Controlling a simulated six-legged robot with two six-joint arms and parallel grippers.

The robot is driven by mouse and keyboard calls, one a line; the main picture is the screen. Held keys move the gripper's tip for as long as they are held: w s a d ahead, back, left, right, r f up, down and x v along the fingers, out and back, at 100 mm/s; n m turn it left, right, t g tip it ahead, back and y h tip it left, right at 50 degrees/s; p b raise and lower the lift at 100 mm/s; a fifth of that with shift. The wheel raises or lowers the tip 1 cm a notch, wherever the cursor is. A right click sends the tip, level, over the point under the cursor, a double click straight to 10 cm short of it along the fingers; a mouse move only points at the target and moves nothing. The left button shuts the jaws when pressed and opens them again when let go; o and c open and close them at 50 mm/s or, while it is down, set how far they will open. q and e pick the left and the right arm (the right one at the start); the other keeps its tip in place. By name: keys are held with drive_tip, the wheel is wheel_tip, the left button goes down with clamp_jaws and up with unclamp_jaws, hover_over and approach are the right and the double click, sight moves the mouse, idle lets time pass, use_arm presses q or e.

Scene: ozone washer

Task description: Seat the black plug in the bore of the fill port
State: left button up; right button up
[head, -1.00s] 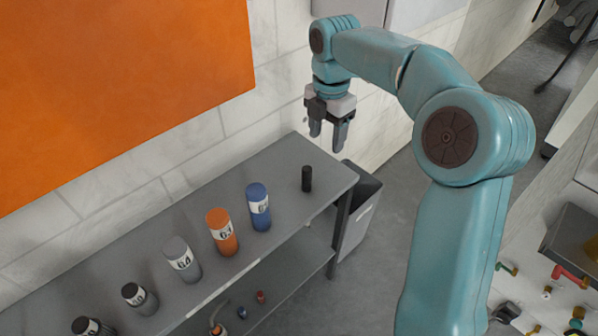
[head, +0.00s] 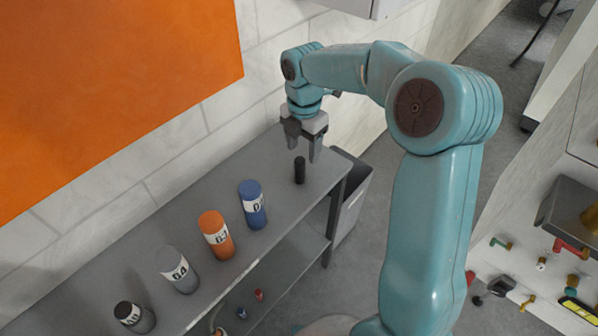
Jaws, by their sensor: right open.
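The black plug (head: 299,171) is a small dark cylinder standing upright near the right end of the grey shelf top. My right gripper (head: 302,153) points down above it with its jaws open. The two fingers appear on either side of the plug's upper part, and I cannot tell from this angle whether they touch it. My left gripper is not in view. I cannot make out the fill port with its bore in this view.
A blue canister (head: 252,205), an orange canister (head: 215,236) and grey ones stand left of the plug on the shelf (head: 285,215). A grey bin (head: 350,200) stands past its right end. A panel with coloured valves (head: 502,243) is at lower right.

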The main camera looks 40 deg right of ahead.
sight(300, 160)
drive_tip(key=f, duration=0.4)
drive_tip(key=w+f, duration=0.1)
drive_tip(key=f, duration=0.1)
drive_tip(key=shift+a+f+b, duration=0.15)
drive_tip(key=shift+f+b, duration=0.05)
drive_tip(key=shift+b, duration=0.15)
drive_tip(key=shift+s+r, duration=0.1)
clamp_jaws()
